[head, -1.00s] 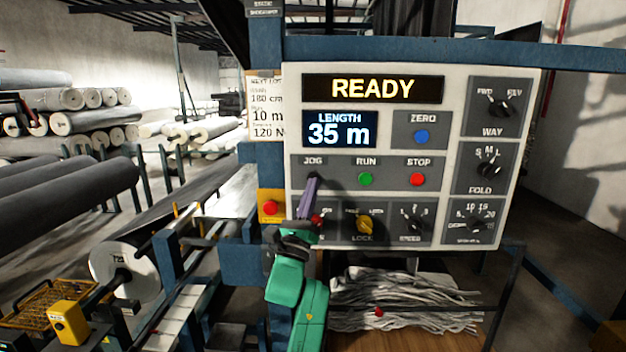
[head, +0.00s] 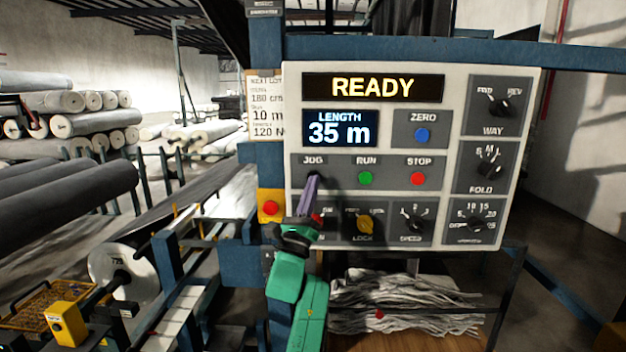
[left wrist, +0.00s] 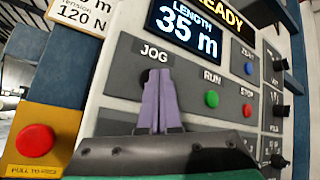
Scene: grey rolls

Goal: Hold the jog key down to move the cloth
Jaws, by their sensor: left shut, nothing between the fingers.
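The control panel (head: 390,128) faces me, with READY on its upper display and 35 m on the LENGTH display (head: 340,129). My left gripper (head: 313,180) is shut and empty, its purple fingers pointing at the jog key under the JOG label. In the left wrist view the fingertips (left wrist: 158,74) overlap the key's dark spot, and the key (left wrist: 146,75) is mostly hidden behind them. I cannot tell whether the tips touch it. Grey cloth (head: 405,302) lies in loose folds below the panel. My right gripper is not in view.
The green RUN button (head: 366,179) and red STOP button (head: 418,178) sit right of the jog key. A red button on a yellow plate (head: 270,203) is at the panel's left. Grey rolls (head: 75,200) lie at left.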

